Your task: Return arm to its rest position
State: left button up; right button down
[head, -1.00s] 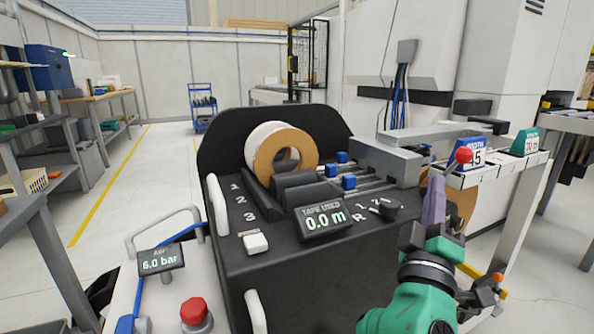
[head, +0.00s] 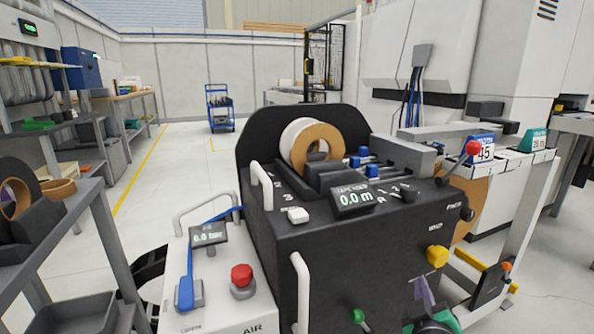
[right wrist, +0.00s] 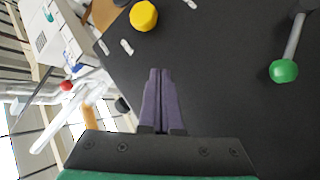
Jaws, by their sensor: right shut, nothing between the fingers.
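My right gripper (head: 424,292) is low at the right in the head view, in front of the dark side of the edge banding machine (head: 330,235). In the right wrist view its purple fingers (right wrist: 160,100) are closed together with nothing between them. The machine's black side panel fills much of that view behind the fingers. A yellow knob (right wrist: 144,16) and a green ball-ended lever (right wrist: 284,71) are on the panel, apart from the fingers. My left gripper is not in view.
A tape roll (head: 318,143) sits on top of the machine. The displays read 0.0 m (head: 354,198) and 0.0 bar (head: 208,235). A red button (head: 242,276) stands at the front left. A grey shelf (head: 70,225) with rolls is at left.

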jog(key=s+a+f+m+g+y, duration=0.1)
jog(key=s+a+f+g+y, duration=0.15)
jog(key=f, duration=0.65)
jog(key=s+a+f+g+y, duration=0.2)
jog(key=s+f+g, duration=0.15)
jog(key=f, duration=0.45)
jog(key=s+a+f+m+g+y, duration=0.1)
jog(key=s+a+f+g+y, duration=0.4)
jog(key=s+f, duration=0.7)
pick_arm(q)
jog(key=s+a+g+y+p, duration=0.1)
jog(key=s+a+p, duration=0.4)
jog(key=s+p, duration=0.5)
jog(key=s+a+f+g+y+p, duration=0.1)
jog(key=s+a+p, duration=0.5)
jog(key=p, duration=1.5)
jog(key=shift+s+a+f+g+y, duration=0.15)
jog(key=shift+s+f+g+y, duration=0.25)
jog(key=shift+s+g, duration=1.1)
pick_arm(e)
jog(key=s+d+g+h, duration=0.1)
jog(key=s+d, duration=0.4)
jog(key=s, duration=0.5)
jog(key=s+d+g+h, duration=0.2)
jog(key=s+d, duration=0.3)
jog(key=s, duration=0.5)
jog(key=shift+d+h, duration=0.3)
jog(key=shift+h, duration=0.35)
